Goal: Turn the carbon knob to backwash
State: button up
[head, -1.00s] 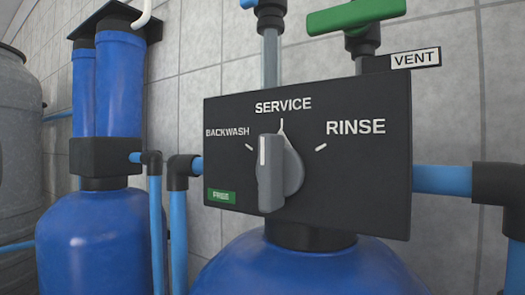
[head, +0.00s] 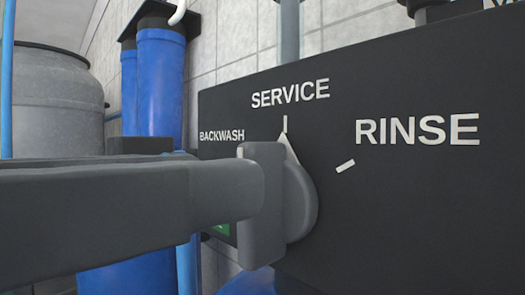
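The carbon knob (head: 300,200) is grey, with a raised grip bar, on a black panel (head: 420,220) in the head view. Its pale pointer points up at the SERVICE mark. BACKWASH is lettered to its left and RINSE to its right. My gripper (head: 235,185) reaches in from the left, its dark grey finger ends at the knob's grip bar. The near finger overlaps the bar and hides part of it. The far finger's tip is hidden, so I cannot tell whether the fingers press on the bar.
A green label on the panel is mostly hidden behind my gripper. Blue filter housings (head: 160,85) and a grey barrel (head: 55,95) stand at the left. A vertical pipe (head: 288,30) rises behind the panel. The panel's right side is clear.

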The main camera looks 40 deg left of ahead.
aim_at(289, 212)
jog(key=shift+w+d+p, duration=0.1)
jog(key=shift+w+p, duration=0.25)
jog(key=shift+w, duration=1.2)
jog(key=shift+c, duration=0.2)
grip_shut()
jog(key=shift+n, duration=0.3)
jog(key=n, duration=0.3)
jog(key=a+n, duration=0.1)
jog(key=n, duration=0.7)
jog(key=shift+a+f, duration=0.35)
jog(key=shift+n, duration=0.3)
